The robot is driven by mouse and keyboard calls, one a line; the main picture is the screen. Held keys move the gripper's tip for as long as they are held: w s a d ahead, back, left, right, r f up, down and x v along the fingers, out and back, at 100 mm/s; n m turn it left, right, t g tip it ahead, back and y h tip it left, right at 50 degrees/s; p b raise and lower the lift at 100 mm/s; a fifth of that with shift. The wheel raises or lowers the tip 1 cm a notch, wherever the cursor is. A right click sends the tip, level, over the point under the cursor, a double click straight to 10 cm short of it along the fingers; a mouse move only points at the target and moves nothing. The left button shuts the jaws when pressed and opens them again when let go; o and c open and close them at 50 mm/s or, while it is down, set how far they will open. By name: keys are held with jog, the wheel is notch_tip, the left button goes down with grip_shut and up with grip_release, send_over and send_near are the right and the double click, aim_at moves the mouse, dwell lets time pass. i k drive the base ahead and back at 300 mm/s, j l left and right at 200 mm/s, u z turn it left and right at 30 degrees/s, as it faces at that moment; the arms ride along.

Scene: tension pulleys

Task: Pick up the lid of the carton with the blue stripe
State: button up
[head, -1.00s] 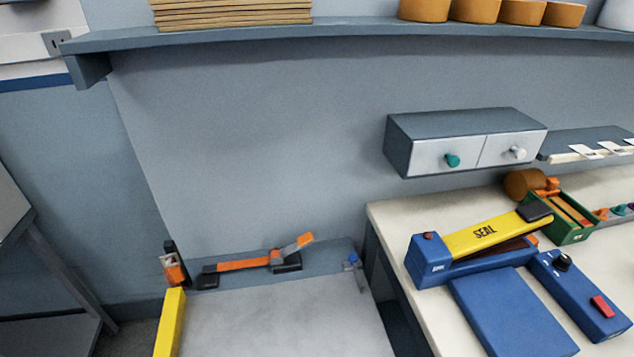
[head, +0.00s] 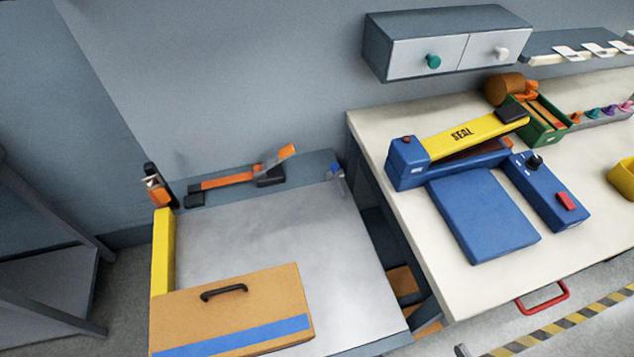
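The carton's lid (head: 220,294) shows at the lower left in the head view. It is brown cardboard with a black handle (head: 224,292) on top and a blue stripe (head: 235,338) along its near side. It lies on the grey metal table (head: 270,235), against the yellow side bar. The lower edge of the frame cuts it off, so I cannot tell how much of a carton is beneath it. My gripper is not in view.
A yellow bar (head: 163,252) lines the table's left edge. Orange-and-black tools (head: 235,180) lie at its back. To the right, a white bench (head: 460,285) holds a blue sealer (head: 450,155) with a yellow arm. A drawer unit (head: 447,45) hangs above. The table's middle is clear.

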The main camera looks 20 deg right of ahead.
aim_at(252, 314)
jog(key=u, duration=0.85)
